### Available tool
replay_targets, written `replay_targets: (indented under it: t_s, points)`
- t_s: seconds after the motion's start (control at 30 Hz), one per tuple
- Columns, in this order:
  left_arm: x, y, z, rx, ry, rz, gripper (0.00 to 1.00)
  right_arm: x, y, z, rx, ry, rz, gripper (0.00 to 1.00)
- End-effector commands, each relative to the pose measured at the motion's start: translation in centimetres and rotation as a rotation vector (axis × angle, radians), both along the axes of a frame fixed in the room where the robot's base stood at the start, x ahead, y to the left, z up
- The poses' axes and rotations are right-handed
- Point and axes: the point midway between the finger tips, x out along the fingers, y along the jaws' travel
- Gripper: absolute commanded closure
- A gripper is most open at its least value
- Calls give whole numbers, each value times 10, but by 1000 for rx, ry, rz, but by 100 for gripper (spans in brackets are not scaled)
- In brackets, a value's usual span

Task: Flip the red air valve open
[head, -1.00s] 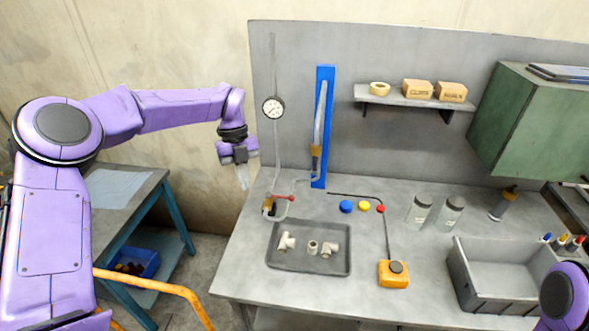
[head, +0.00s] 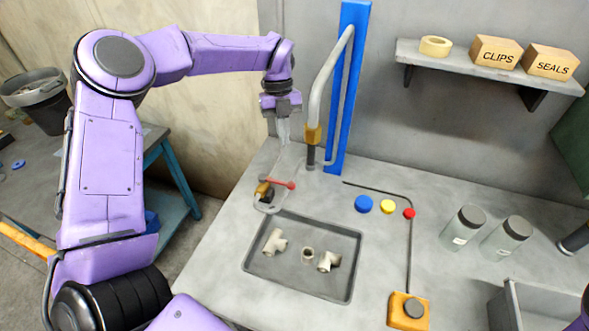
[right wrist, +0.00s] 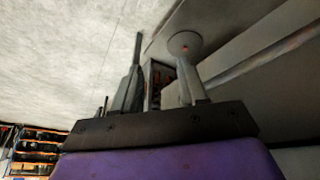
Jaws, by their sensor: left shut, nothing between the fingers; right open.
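The red air valve handle (head: 278,183) is a small red lever on a brass valve body (head: 263,190) at the left rear of the bench. It lies roughly level, pointing right. My left gripper (head: 283,140) is shut and empty, pointing down above and slightly behind the valve, apart from it. My right gripper (right wrist: 160,80) shows in the right wrist view with its two fingers apart and nothing between them. The valve is not seen in that view.
A grey tray (head: 300,284) with several pale pipe fittings is in front of the valve. A blue post (head: 350,85) with a grey tube (head: 328,80) stands close right of my left gripper. Blue (head: 363,204), yellow (head: 387,206) and red (head: 409,213) buttons lie further right.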

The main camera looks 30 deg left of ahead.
Motion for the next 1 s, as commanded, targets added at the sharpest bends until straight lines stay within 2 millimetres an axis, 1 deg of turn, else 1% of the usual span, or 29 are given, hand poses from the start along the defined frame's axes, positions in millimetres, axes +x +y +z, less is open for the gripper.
replay_targets:
  t_s: [0.03, 0.33, 0.47, 0.57, 0.8, 0.9, 1.0]
  points:
    - [0, -1, -4, 0, 0, -1, 100, 0, 0, -4, 0, 0, 0, 57]
    - [2, -4, -2, 0, 1, -8, 100, 0, 0, -1, 0, 0, 0, 57]
    - [0, -6, -10, 1, 2, -9, 100, 0, 0, 2, 0, 0, 0, 57]
    - [-4, -9, -25, 0, 4, -8, 100, 0, 0, 6, 0, 0, 0, 57]
    - [-14, -19, -71, 1, 5, -7, 100, 0, 0, 20, 0, 0, 0, 57]
    - [-16, -22, -85, 1, 3, -6, 100, 0, 0, 23, 0, 0, 0, 57]
    - [-18, -24, -93, 0, 2, -6, 100, 0, 0, 25, 0, 0, 0, 57]
